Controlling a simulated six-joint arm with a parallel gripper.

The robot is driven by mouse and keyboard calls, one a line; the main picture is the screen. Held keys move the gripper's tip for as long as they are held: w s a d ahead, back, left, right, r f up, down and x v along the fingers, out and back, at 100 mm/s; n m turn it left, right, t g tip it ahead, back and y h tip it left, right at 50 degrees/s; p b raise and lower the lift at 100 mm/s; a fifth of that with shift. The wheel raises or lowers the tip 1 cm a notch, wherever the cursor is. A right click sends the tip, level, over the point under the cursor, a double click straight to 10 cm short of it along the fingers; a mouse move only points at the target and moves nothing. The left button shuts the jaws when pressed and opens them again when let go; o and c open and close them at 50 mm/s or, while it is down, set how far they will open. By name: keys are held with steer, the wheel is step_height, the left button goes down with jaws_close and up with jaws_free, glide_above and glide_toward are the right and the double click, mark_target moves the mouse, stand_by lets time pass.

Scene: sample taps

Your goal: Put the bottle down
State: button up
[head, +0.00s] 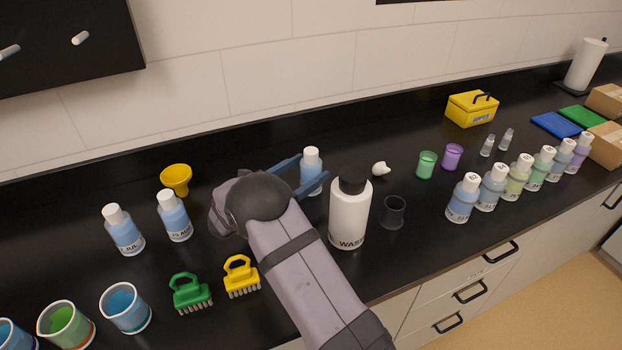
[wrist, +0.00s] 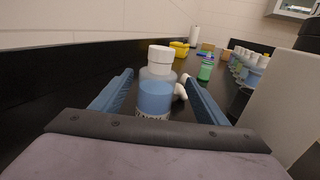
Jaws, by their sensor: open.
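The bottle (head: 311,168) is clear with blue liquid and a white cap. In the wrist view the bottle (wrist: 156,88) is between the two blue fingers, with a gap on each side. My gripper (head: 304,176) is open around it and low over the counter. The bottle's base is partly hidden by the gripper in both views.
A white bottle (head: 349,212) with a black cap stands close at the right of my gripper. A dark cup (head: 392,211) and a white piece (head: 380,169) are further right. Two blue bottles (head: 174,216) and a yellow funnel (head: 176,179) stand left. Several labelled bottles (head: 490,188) line the right.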

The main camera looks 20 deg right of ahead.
steer(key=shift+f+p+x, duration=0.15)
steer(key=shift+p+x, duration=0.5)
steer(key=shift+x, duration=0.9)
steer(key=shift+f+p+x, duration=0.15)
steer(key=shift+p+x, duration=0.5)
steer(key=shift+x, duration=0.9)
steer(key=shift+w, duration=0.15)
steer(key=c, duration=1.4)
steer(key=shift+r, duration=0.15)
steer(key=shift+r, duration=6.25)
